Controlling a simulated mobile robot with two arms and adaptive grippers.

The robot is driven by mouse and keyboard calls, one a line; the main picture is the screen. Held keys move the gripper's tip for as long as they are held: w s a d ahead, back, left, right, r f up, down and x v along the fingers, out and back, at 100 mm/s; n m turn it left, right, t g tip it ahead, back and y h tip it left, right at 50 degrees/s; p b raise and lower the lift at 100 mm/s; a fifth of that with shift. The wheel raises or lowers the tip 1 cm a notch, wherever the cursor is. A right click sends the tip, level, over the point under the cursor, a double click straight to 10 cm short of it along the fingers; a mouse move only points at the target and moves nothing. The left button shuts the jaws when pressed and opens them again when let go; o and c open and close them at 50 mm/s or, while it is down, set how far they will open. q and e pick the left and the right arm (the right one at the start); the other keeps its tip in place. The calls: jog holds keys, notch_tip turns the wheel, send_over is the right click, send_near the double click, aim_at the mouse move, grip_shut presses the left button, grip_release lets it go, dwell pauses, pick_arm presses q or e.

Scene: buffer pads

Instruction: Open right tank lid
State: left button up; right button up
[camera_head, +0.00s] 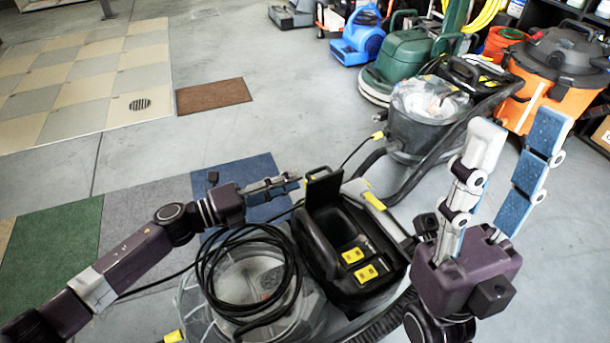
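A floor-cleaning machine stands at the bottom centre of the head view. Its clear round tank (238,274) is on the left, with a black cable coiled on top. Its black right tank (318,238) is on the right and looks open at the top, with a dark hollow and yellow labels inside. A black flap, seemingly the right tank lid (323,187), stands raised at the tank's far edge. My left gripper (298,182) points right, its fingertips close to the flap; contact is unclear. Its fingers overlap in this view. My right gripper (515,135) points up, open and empty, right of the machine.
A grey vacuum (415,135) with a hose stands behind the machine. An orange vacuum (535,105), a green machine (405,55) and a blue blower (358,40) stand farther back. Coloured mats (140,205) lie at the left. Open concrete floor lies behind the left arm.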

aim_at(315, 170)
pick_arm(q)
jog(key=b+x, duration=0.1)
jog(key=x, duration=0.6)
jog(key=shift+w+d+b, duration=0.1)
jog(key=shift+w+b, duration=0.05)
jog(key=shift+b, duration=0.2)
jog(key=shift+c, duration=0.4)
grip_shut()
